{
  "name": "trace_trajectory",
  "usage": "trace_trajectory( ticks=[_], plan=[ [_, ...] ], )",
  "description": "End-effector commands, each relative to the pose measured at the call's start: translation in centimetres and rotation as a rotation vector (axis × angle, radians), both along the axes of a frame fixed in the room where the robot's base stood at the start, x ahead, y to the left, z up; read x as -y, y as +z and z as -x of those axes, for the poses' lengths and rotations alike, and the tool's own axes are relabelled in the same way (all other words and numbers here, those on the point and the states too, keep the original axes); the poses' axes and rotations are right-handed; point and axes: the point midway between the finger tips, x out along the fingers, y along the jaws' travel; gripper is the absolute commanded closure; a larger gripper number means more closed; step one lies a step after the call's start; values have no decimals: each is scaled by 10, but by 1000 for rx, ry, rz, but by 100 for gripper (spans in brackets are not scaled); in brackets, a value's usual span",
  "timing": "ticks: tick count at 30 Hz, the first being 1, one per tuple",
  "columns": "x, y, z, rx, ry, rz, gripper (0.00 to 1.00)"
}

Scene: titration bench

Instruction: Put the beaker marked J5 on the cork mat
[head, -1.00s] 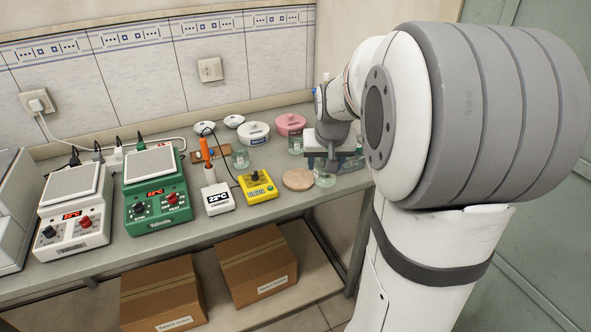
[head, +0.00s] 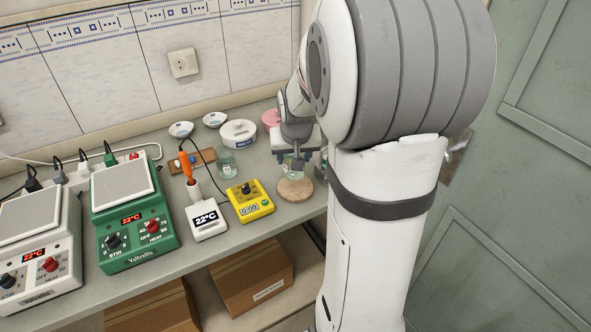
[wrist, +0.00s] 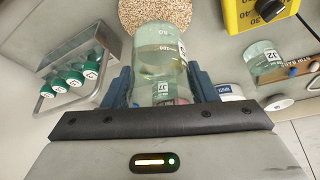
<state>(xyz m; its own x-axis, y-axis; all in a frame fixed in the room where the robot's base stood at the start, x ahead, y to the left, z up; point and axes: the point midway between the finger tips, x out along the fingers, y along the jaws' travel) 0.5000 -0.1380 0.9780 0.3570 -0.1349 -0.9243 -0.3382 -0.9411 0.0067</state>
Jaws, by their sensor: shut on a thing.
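My gripper (head: 296,158) is shut on a clear glass beaker (wrist: 157,50), held between two blue fingers in the wrist view. A tag near the jaws seems to read J7, but I cannot tell whether it is on this beaker or one behind it; I see no clear J5. The round cork mat (head: 295,191) lies near the bench's front edge, just in front of the gripper. In the wrist view the cork mat (wrist: 155,11) is at the top, with the beaker overlapping its near edge. I cannot tell whether they touch. The mat looks empty.
A beaker marked J2 (wrist: 263,58) stands beside the yellow timer box (head: 249,199). A rack of green-capped vials (wrist: 78,78) is on the mat's other side. A white lidded dish (head: 238,133) and a pink one (head: 270,119) stand behind. My arm hides the bench's right end.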

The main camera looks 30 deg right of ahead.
Motion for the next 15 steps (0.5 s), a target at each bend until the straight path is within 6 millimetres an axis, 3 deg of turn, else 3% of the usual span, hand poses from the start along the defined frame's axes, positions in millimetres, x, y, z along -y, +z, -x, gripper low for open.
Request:
trace_trajectory(
  ticks=[10,15],
  plan=[
    [4,-40,1,-2,-8,-1,78],
    [4,-45,1,1,-9,0,78]
  ],
)
